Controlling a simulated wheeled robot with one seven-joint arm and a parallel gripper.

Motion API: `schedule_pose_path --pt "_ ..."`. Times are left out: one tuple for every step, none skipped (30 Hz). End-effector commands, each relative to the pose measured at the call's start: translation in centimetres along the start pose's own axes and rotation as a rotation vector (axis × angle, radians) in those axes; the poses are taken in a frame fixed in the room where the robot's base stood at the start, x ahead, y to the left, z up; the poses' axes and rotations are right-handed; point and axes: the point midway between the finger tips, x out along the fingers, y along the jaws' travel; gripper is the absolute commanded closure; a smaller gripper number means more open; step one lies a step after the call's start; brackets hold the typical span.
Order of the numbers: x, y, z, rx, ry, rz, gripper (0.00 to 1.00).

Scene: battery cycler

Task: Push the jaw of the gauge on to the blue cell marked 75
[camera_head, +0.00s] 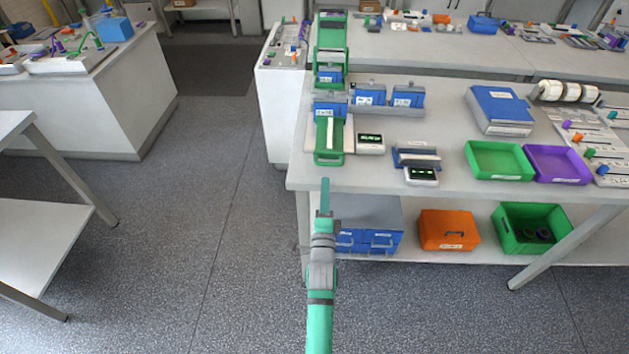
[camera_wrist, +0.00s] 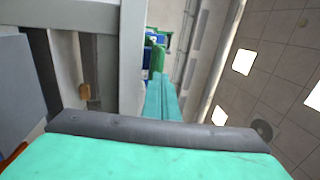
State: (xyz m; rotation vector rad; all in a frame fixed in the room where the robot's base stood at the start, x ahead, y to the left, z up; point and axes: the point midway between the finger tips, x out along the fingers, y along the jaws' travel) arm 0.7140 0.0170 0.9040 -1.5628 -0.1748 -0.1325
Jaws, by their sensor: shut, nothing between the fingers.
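My gripper (camera_head: 325,196) is shut and empty, held upright just in front of the bench's front edge, apart from everything on it. In the wrist view its teal fingers (camera_wrist: 163,98) lie together. Behind it on the bench stands a green frame (camera_head: 321,158) with a pale bar in it, and a blue cell (camera_head: 330,108) at its far end. A small display (camera_head: 370,142) is beside it. A grey-blue fixture (camera_head: 416,157) with another display (camera_head: 422,175) stands to the right. More blue cells (camera_head: 370,95), (camera_head: 407,97) stand behind. The cell numbers are too small to read.
A green tray (camera_head: 497,173) and a purple tray (camera_head: 556,178) lie right on the bench (camera_head: 400,188). A blue box (camera_head: 498,107) is behind them. The shelf below holds a blue drawer unit (camera_head: 367,242) and an orange box (camera_head: 446,243). Floor left of my arm is clear.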

Motion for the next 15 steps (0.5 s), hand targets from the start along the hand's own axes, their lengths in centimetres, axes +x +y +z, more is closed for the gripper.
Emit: schedule_pose_path --pt "-0.8 0.1 -0.9 -0.003 0.012 0.002 1.0" --pt "-1.2 0.1 -1.0 -0.004 0.013 0.002 1.0" --pt "-1.7 0.1 -1.2 -0.004 0.017 0.002 1.0" --pt "-2.1 0.1 -1.4 -0.005 0.02 0.002 1.0" --pt "-2.5 0.1 -1.6 -0.005 0.022 0.002 1.0" --pt "-3.1 0.1 -1.5 -0.004 0.022 0.002 1.0" --pt "-3.7 0.1 -1.3 -0.003 0.019 0.002 1.0" --pt "-4.2 0.1 -1.1 -0.003 0.016 0.002 1.0" --pt "-4.9 0.1 -0.7 -0.001 0.011 0.002 1.0" --pt "-5.4 0.1 -0.5 0.0 0.008 0.002 1.0" --pt "-5.9 0.1 -0.3 0.001 0.005 0.002 1.0" --pt "-6.6 0.2 -0.1 0.001 0.002 0.003 1.0" --pt "-7.0 0.1 0.1 0.001 0.0 0.002 1.0" --pt "-7.5 0.1 0.1 0.001 -0.001 0.002 1.0" --pt "-8.0 0.1 0.2 0.003 -0.003 0.002 1.0"
